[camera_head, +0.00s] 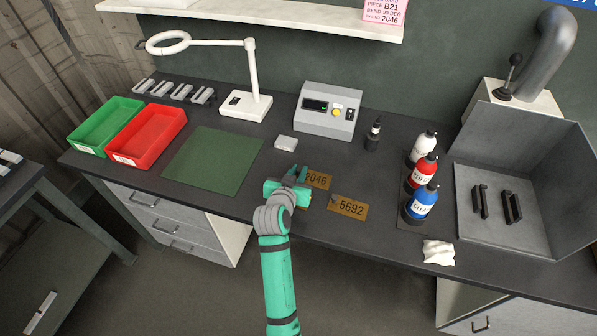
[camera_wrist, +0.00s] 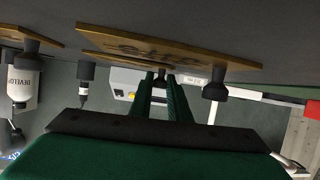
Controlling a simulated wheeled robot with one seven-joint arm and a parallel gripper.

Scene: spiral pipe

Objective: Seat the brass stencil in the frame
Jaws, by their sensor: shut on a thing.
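The brass stencil marked 2046 (camera_head: 319,181) lies at the middle of the bench, its left end partly hidden by my gripper (camera_head: 297,175). My gripper is shut on what looks like its knob; the fingers (camera_wrist: 160,92) hide the grip in the wrist view. Another brass stencil, marked 5692 (camera_head: 348,208), lies to the right and nearer, with a dark knob at its left end. In the wrist view a large brass plate (camera_wrist: 165,48) with a black knob (camera_wrist: 216,82) is close by. I cannot make out a frame for the stencil.
A green mat (camera_head: 212,160) lies left, beside red (camera_head: 147,135) and green trays. A grey control box (camera_head: 328,112) and small pale block (camera_head: 286,142) stand behind. Several bottles (camera_head: 421,204) and a grey hood (camera_head: 500,232) stand right. A white cloth (camera_head: 438,252) lies at the front edge.

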